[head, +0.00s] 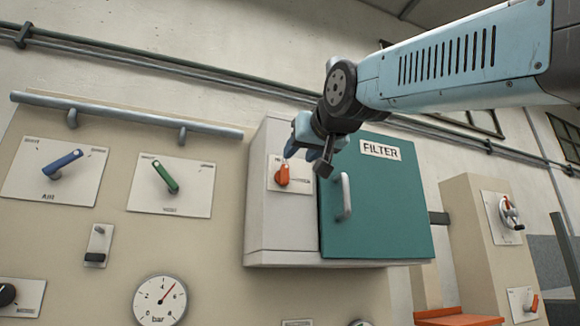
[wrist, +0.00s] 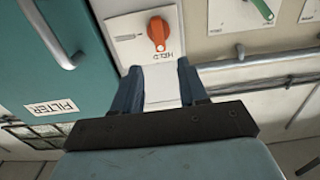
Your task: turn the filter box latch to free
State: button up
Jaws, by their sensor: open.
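The filter box latch is an orange knob (head: 282,174) on a white plate on the grey left part of the filter box (head: 285,235). In the wrist view, which is upside down, the latch (wrist: 158,30) points at the word HELD on its plate. A second mark on the plate is too small to read. My gripper (head: 306,158) is open and empty in front of the latch's upper right. In the wrist view its blue fingers (wrist: 159,66) stand apart on either side of the plate's edge, with the latch just beyond the tips. I see no contact with it.
The teal filter door (head: 385,230) with a pale bar handle (head: 345,196) is shut, right of the latch. Blue (head: 63,163) and green (head: 165,177) levers sit on the panel to the left, below a grey rail (head: 130,115).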

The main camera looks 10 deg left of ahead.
aim_at(288, 167)
jog(key=x, duration=0.8)
jog(key=shift+w+a, duration=0.1)
jog(key=shift+w, duration=0.15)
jog(key=shift+c, duration=0.2)
jog(key=c, duration=0.6)
